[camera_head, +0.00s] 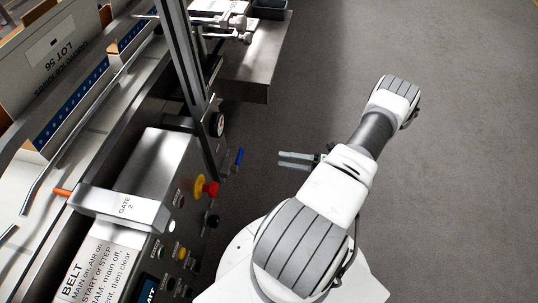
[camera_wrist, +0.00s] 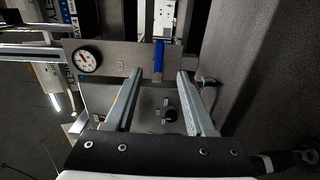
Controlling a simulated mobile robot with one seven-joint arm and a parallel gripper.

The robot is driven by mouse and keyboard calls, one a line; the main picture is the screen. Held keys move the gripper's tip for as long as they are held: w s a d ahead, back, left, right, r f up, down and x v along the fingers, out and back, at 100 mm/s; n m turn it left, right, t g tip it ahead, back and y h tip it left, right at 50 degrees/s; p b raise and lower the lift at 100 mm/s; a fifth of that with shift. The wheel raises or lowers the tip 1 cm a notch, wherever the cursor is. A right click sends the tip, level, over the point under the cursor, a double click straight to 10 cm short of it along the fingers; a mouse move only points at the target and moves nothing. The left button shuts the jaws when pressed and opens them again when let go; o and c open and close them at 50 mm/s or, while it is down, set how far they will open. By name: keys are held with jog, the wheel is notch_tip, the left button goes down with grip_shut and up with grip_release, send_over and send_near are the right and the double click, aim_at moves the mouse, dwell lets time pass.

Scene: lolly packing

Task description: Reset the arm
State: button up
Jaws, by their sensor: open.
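My gripper (camera_head: 297,160) is out over the grey floor, to the right of the packing machine in the head view. Its two fingers point left toward the machine's side and nothing is between them. In the wrist view my gripper (camera_wrist: 160,95) shows two fingers spread well apart and empty. Beyond them is a steel panel with a round white gauge (camera_wrist: 88,61) and a blue lever (camera_wrist: 158,58). The blue lever also shows in the head view (camera_head: 239,157), left of the fingers and apart from them.
The machine's control box (camera_head: 150,200) carries a red knob (camera_head: 211,188) on a yellow base and several smaller buttons. A sign reading BELT (camera_head: 95,268) is at the lower left. A steel table (camera_head: 250,70) stands at the top. The floor (camera_head: 470,150) to the right is clear.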

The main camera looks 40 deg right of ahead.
jog(key=shift+v, duration=1.05)
